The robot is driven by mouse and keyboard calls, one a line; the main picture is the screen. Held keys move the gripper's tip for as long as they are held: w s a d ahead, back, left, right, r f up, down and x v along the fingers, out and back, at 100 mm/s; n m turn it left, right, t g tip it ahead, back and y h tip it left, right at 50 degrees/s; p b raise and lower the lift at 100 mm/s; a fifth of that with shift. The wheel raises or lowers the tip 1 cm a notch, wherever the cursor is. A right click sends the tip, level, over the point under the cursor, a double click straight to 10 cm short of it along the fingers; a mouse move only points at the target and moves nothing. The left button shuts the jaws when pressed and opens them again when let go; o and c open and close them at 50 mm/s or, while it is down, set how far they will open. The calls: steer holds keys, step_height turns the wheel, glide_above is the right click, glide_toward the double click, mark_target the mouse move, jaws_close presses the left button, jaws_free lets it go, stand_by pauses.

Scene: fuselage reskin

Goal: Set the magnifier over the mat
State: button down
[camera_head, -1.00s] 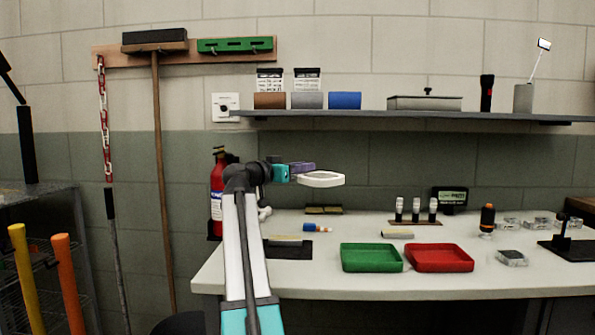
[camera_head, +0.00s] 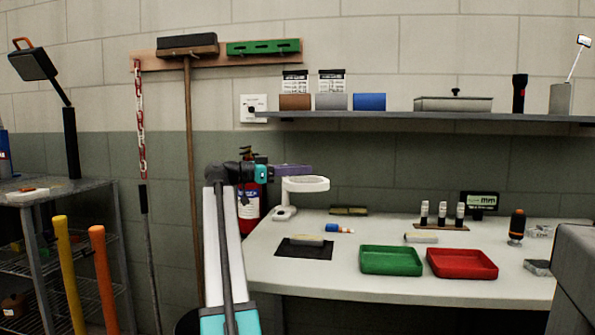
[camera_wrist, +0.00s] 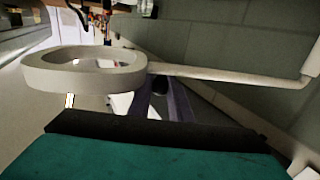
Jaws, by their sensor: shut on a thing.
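The magnifier (camera_head: 306,184) has a white ring-shaped head on a pale arm, with a white base (camera_head: 284,213) at the bench's back left. My gripper (camera_head: 292,170) has purple fingers and is shut on the magnifier at its head. The ring also shows large in the wrist view (camera_wrist: 85,82), with its arm running right; the grip itself is partly hidden there. The black mat (camera_head: 290,252) lies flat on the bench, with a small yellowish-grey block (camera_head: 309,240) on it. In the head view the ring appears above the mat, but its exact depth over it is hard to tell.
A green tray (camera_head: 390,261) and a red tray (camera_head: 461,263) sit right of the mat. A blue-and-orange small item (camera_head: 340,229) lies behind it. A fire extinguisher (camera_head: 250,205) stands behind my arm. A shelf (camera_head: 430,115) spans the wall above.

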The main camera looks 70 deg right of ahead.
steer(key=shift+s+f, duration=0.2)
steer(key=shift+s, duration=0.1)
steer(key=c, duration=1.6)
jaws_free()
steer(key=shift+r, duration=0.1)
steer(key=shift+w, duration=0.1)
steer(key=shift+w, duration=0.1)
steer(key=shift+w+a+r, duration=0.1)
steer(key=shift+w+a, duration=0.25)
steer(key=shift+w, duration=0.1)
steer(key=p+v, duration=0.4)
steer(key=v, duration=0.8)
steer(key=shift+w+a, duration=0.15)
steer(key=shift+a, duration=0.05)
steer(key=shift+w, duration=0.1)
